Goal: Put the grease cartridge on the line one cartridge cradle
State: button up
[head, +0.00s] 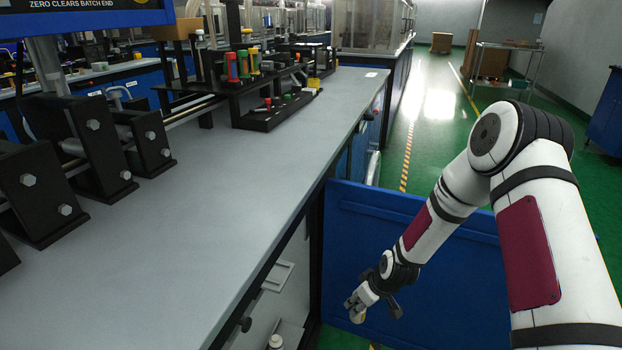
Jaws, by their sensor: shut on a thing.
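My gripper (360,301) is low in front of the blue panel, to the right of the bench's front edge and below the level of its top. It is shut on a small pale yellowish thing (357,316), mostly hidden by the fingers; it may be the grease cartridge, but I cannot tell for sure. I cannot make out a label for line one. Black bolted brackets (92,146) with a grey cylinder between them stand on the left of the bench, and a black rack (262,85) stands farther back; I cannot tell which part is the cartridge cradle.
The grey bench top (235,170) is clear along its front. A blue panel (440,245) stands beside the bench. Green floor (420,145) lies beyond.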

jog(key=s+d+r+m+h+p, duration=0.1)
jog(key=s+d+r+m+p, duration=0.1)
jog(key=s+r+p, duration=0.3)
jog(key=s+d+r+m+h+p, duration=0.1)
jog(key=s+r+m+p, duration=0.2)
jog(key=r+p, duration=1)
jog(key=s+d+r+m+p, duration=0.2)
jog(key=s+r+p, duration=0.6)
jog(key=r, duration=1.7)
jog(key=shift+s+d+r+t+h+p, duration=0.2)
jog(key=shift+d+r+t+h+p, duration=0.1)
jog(key=shift+t+h+p, duration=0.1)
jog(key=shift+a, duration=0.1)
